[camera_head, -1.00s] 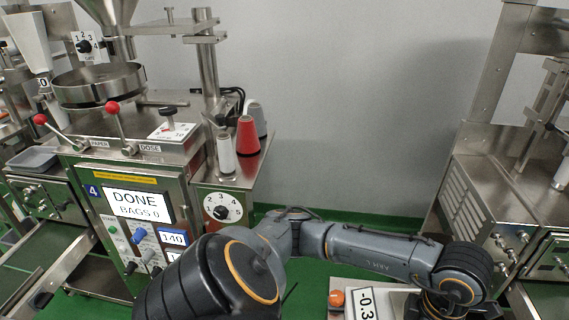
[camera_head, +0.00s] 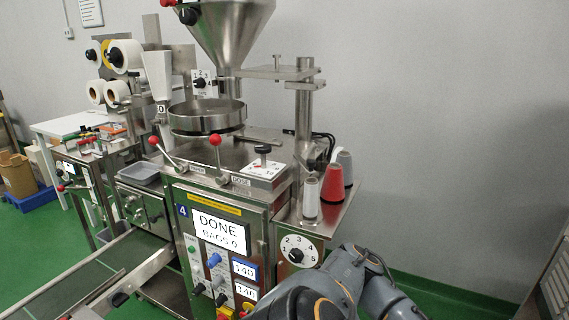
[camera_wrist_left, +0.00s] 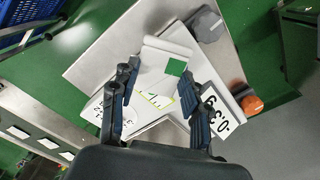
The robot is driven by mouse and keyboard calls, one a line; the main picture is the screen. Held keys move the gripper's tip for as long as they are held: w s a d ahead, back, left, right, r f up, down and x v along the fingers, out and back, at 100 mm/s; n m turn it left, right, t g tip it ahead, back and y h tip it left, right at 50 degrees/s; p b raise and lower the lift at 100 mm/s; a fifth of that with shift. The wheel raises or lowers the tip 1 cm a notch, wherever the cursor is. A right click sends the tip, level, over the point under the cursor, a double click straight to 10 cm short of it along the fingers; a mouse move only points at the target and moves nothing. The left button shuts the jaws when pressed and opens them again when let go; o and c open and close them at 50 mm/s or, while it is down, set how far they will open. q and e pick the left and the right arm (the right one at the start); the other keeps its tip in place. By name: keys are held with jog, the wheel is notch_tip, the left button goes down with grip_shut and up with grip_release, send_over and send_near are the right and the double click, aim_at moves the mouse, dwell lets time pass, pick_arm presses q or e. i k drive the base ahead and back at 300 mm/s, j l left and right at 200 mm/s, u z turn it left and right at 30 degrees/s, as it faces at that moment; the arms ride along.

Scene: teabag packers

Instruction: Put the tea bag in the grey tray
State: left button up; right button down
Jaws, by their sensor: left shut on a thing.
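The tea bag (camera_wrist_left: 160,56), pale with a green square tag, is between the fingers of my left gripper (camera_wrist_left: 160,70) in the left wrist view. The fingers are shut on it, above a pale scale. In the head view only part of my left arm shows at the bottom right; its gripper and the tea bag are out of that frame. A small grey tray (camera_head: 140,174) sits left of the packing machine's front in the head view. It looks empty. My right gripper is in neither view.
The packing machine (camera_head: 215,233) reads DONE and BAGS 0. Red-knobbed levers (camera_head: 215,140) rise from its top, with thread spools (camera_head: 336,184) at its right. A conveyor (camera_head: 85,285) slopes at the lower left. The scale display (camera_wrist_left: 216,113) shows under my left gripper.

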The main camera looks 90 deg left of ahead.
aim_at(144, 176)
jog(key=u, duration=0.45)
jog(key=k+j+u, duration=0.1)
jog(key=u, duration=0.35)
jog(key=j+u, duration=0.15)
jog(key=u, duration=0.3)
jog(key=j+u, duration=0.2)
jog(key=j, duration=0.35)
jog(key=j+u, duration=0.25)
jog(key=j, duration=0.35)
jog(key=i+j+u, duration=0.2)
jog(key=j, duration=0.35)
jog(key=j+u, duration=0.25)
jog(key=j, duration=0.3)
